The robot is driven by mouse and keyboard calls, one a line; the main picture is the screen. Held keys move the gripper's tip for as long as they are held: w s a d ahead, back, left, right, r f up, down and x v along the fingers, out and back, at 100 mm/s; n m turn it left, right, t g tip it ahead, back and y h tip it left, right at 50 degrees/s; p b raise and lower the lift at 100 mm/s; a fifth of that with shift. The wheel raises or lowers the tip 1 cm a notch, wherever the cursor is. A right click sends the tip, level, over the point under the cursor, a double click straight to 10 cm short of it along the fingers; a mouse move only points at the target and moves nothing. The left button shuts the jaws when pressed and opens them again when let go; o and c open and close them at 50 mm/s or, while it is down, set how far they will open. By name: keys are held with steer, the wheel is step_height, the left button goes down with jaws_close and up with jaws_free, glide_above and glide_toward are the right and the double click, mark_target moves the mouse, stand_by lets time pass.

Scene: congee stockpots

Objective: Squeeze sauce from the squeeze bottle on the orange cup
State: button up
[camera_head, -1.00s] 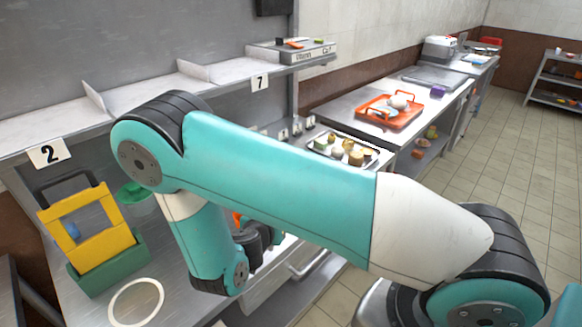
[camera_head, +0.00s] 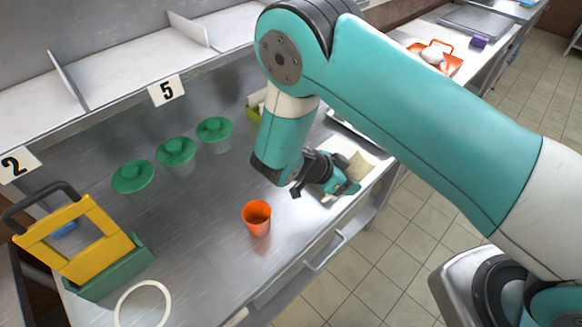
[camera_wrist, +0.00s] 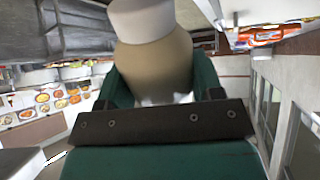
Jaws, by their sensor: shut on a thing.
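In the wrist view my gripper (camera_wrist: 158,85) is shut on the squeeze bottle (camera_wrist: 155,65), which has a beige body and a white cap. The jaws hide the bottle's lower part. In the head view a beige shape beside the gripper seems to be the bottle, but its tilt is hard to tell.
Several green-lidded containers (camera_head: 176,152) line the back of the counter. A yellow frame with a black handle (camera_head: 75,240) sits in a green holder (camera_head: 125,272) at left. A white ring (camera_head: 142,303) lies in front. An orange tray (camera_head: 455,65) is on the far counter.

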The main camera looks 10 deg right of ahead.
steer(key=s+a+r+m+y+b, duration=0.1)
steer(key=s+a+r+m+y, duration=0.15)
steer(key=a+y, duration=0.65)
steer(key=s+a+r+m+y+b, duration=0.1)
steer(key=a+r+m+y+b, duration=0.15)
steer(key=a+y, duration=0.6)
steer(key=a+r+y+b, duration=0.2)
steer(key=r+y+b, duration=0.3)
steer(key=r+b, duration=0.2)
steer(key=a+r+n+y+b, duration=0.1)
steer(key=r+y+b, duration=0.4)
steer(key=b, duration=0.5)
steer(key=shift+w+a+r+t, duration=0.4)
steer(key=shift+a+r, duration=0.5)
steer(key=shift+r, duration=0.25)
